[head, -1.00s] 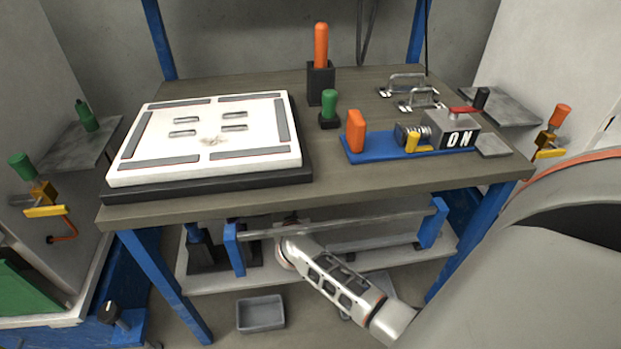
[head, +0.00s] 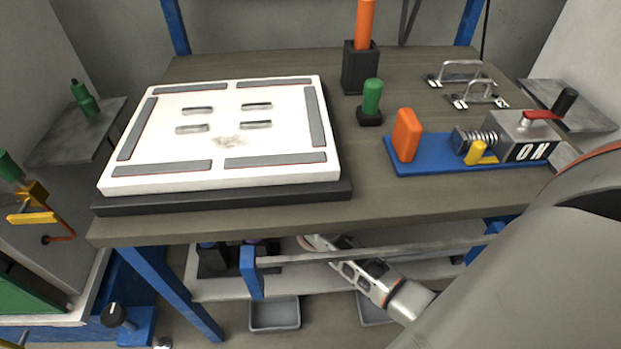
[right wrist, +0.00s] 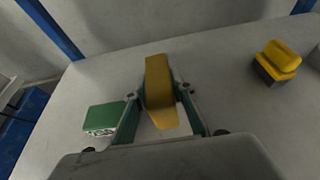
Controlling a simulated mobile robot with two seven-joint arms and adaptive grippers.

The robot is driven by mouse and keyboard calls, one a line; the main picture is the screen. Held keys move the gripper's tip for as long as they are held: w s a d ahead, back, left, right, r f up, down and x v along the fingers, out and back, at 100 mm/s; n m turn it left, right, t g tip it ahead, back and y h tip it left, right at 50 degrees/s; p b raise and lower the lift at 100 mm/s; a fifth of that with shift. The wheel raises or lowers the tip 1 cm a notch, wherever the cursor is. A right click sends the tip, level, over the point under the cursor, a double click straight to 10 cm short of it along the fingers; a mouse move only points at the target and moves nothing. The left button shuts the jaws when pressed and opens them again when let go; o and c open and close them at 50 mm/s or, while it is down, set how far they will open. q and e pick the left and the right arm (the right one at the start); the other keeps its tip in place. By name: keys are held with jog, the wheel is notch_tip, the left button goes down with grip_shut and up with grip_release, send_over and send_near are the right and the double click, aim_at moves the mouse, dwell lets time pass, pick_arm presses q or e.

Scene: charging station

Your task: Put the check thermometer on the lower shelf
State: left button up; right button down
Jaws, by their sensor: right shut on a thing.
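The yellow thing in my right gripper, which I take to be the check thermometer (right wrist: 160,92), is held upright in the middle of the right wrist view. My right gripper (right wrist: 165,103) is shut on it, with one green-padded finger on each side. The pale lower shelf (right wrist: 85,85) spreads below and around it; whether the yellow thing touches the shelf I cannot tell. In the head view, my right arm reaches under the tabletop, which hides the gripper and the thermometer. The lower shelf (head: 330,281) shows there behind a metal rail. My left gripper is not in view.
On the shelf, a green block (right wrist: 103,118) lies left of the gripper and a yellow-topped dark thing (right wrist: 277,62) stands right. A rail (head: 375,251) runs along the shelf front. Above, the table (head: 370,190) bears a white panel (head: 220,135) and a blue fixture (head: 430,160).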

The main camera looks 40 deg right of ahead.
jog(key=shift+f, duration=0.75)
notch_tip(320, 180, down, 4)
jog(key=shift+d+r+b, duration=0.1)
jog(key=shift+b, duration=0.9)
jog(key=shift+w+r, duration=0.15)
jog(key=shift+r, duration=0.25)
jog(key=shift+f, duration=0.45)
jog(key=c, duration=1.7)
grip_release()
jog(key=shift+r, duration=0.1)
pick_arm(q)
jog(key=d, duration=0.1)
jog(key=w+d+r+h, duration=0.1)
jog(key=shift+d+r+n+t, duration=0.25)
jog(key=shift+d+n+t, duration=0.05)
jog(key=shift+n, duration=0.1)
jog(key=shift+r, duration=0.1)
pick_arm(e)
jog(key=shift+r, duration=0.1)
